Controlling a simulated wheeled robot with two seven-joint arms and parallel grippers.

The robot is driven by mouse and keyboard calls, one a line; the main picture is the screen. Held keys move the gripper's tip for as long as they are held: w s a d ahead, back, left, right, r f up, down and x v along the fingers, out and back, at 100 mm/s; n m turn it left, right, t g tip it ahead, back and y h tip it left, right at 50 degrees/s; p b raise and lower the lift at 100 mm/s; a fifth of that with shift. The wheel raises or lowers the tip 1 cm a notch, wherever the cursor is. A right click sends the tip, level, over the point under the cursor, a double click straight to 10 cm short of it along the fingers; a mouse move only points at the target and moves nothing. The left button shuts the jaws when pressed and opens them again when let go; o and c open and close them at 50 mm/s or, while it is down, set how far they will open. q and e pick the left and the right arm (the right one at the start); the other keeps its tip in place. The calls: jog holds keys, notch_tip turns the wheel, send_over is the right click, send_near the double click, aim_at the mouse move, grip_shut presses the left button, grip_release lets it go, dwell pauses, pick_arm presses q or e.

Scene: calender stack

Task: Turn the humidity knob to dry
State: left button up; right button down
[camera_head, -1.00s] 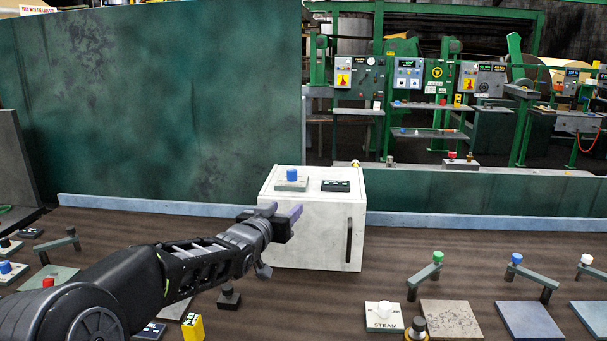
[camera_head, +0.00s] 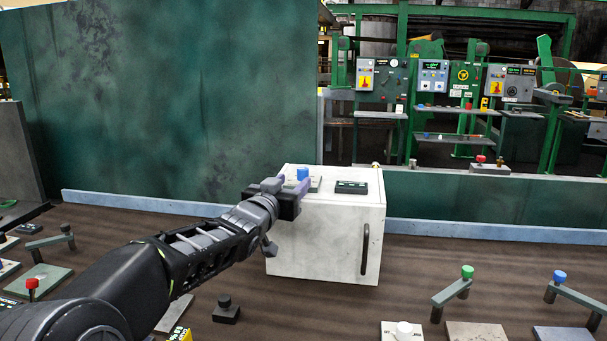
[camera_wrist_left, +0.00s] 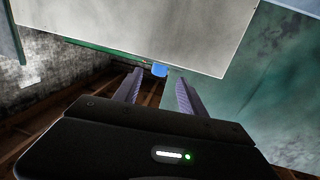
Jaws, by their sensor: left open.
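A blue knob (camera_head: 303,174) stands on a plate on top of a white box (camera_head: 325,240); the plate is partly hidden by my gripper. A dark panel with small, unreadable marks (camera_head: 351,187) lies to its right. My left gripper (camera_head: 291,186) is open, with purple-grey fingers at the box's top left edge, close to the knob. In the left wrist view the blue knob (camera_wrist_left: 159,70) shows between and beyond the two open fingers (camera_wrist_left: 159,78); whether they touch it I cannot tell. I see no readable humidity or dry label. My right gripper is not in view.
The box has a dark handle (camera_head: 365,249) on its front. A tall green wall (camera_head: 170,100) stands behind my arm.

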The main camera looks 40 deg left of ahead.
aim_at(301, 175)
pick_arm(q)
jog(key=p+x, duration=0.1)
jog(key=x, duration=0.6)
jog(key=shift+w+a, duration=0.1)
jog(key=shift+w, duration=0.25)
jog(key=shift+c, duration=0.6)
grip_shut()
